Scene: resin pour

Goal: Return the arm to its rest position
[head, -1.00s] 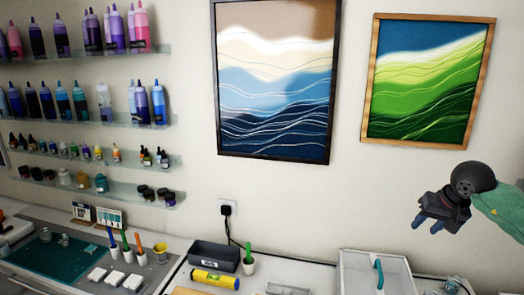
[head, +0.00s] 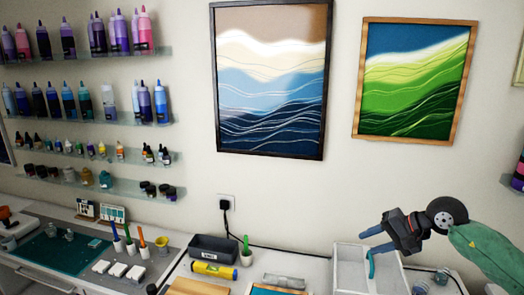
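My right gripper (head: 373,240) is in the head view at the lower right, at the end of a green arm that comes in from the right edge. Its two bluish fingers point left and stand apart with nothing between them, so it looks open and empty. In the picture it overlaps the upper part of a white box (head: 345,278) with a teal handle (head: 371,266); I cannot tell how far it is from the box. My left gripper is not in view.
A dark grey bin (head: 213,249), a yellow tube (head: 214,270) and a cup with a green stick (head: 246,257) stand on the bench. Two framed paintings (head: 270,80) (head: 415,80) and glass shelves (head: 90,120) with bottles are on the wall behind.

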